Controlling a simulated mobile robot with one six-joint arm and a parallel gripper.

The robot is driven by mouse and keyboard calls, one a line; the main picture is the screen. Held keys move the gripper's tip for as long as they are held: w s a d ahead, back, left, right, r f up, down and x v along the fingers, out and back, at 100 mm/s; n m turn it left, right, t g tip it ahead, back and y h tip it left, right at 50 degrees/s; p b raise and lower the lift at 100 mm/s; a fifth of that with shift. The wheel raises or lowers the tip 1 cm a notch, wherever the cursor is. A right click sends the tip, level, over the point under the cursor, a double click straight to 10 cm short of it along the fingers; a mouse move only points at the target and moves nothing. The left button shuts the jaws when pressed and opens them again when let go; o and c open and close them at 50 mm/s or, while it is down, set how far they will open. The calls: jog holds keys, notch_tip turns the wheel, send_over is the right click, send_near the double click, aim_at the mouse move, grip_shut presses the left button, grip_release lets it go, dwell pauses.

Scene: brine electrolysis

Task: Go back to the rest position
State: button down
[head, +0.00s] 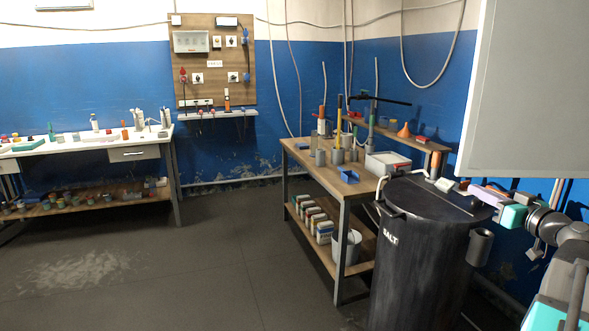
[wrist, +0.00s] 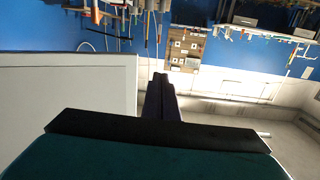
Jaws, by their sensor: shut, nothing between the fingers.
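My gripper (wrist: 161,78) shows in the wrist view as two dark fingers close together in the middle, with nothing between them. The wrist view is upside down, with the room far behind the fingers. In the head view my arm reaches in from the right edge, its end beside the black salt barrel (head: 420,265).
A large grey panel (head: 530,90) hangs at the upper right, close above my arm. A wooden workbench (head: 312,163) with vessels stands beyond the barrel. A white-topped table (head: 85,147) is at the left, a wall board (head: 213,60) behind. The floor (head: 200,270) is clear.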

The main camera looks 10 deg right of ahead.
jog(key=w+a+f+g+y, duration=0.2)
jog(key=w+a+f, duration=0.2)
jog(key=a+f, duration=0.4)
jog(key=w+a+f+n+g+y, duration=0.1)
jog(key=w+a+f, duration=0.4)
jog(key=f, duration=0.4)
jog(key=w+a+f+g+y, duration=0.2)
jog(key=a+f, duration=0.7)
jog(key=s+a+f+n+g+y+p, duration=0.1)
jog(key=s+a+f+g, duration=0.2)
jog(key=a+f, duration=0.7)
jog(key=s+a+f+g, duration=0.3)
jog(key=a+f, duration=0.6)
jog(key=f, duration=0.4)
jog(key=s+a+f+n+g+h, duration=0.1)
jog(key=s+a+f+g, duration=0.35)
jog(key=s+f, duration=0.6)
jog(key=s+a+f+g+h, duration=0.1)
jog(key=s+a+f+g, duration=0.4)
jog(key=s+f, duration=0.6)
jog(key=s+d+f+g+h+p, duration=0.1)
jog(key=s+f+g+h, duration=0.2)
jog(key=s, duration=0.9)
jog(key=s+d+f+m+h, duration=0.1)
jog(key=s+d+m+h, duration=0.2)
jog(key=d, duration=0.4)
jog(key=shift+s+f+m, duration=0.3)
jog(key=shift+s+m, duration=0.2)
